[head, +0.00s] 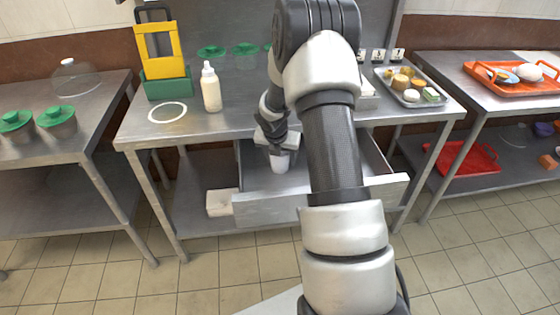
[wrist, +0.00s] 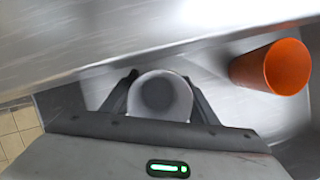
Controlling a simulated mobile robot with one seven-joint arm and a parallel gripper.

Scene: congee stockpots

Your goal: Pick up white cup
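The white cup (head: 279,163) is in the open drawer (head: 316,205) of the middle table, directly below my gripper (head: 277,147) in the head view. In the wrist view, the cup (wrist: 160,97) lies between the two dark fingers of my gripper (wrist: 160,80), its round grey inside facing the camera. One finger is close against each side of the cup. Whether they press on it or stand slightly apart is not clear. My arm hides part of the drawer in the head view.
An orange cup (wrist: 272,68) stands right of the white cup in the wrist view. The drawer's front panel and the tabletop edge are close around my gripper. A cream bottle (head: 210,88), a yellow and green holder (head: 163,62) and a food tray (head: 411,87) stand on the tabletop.

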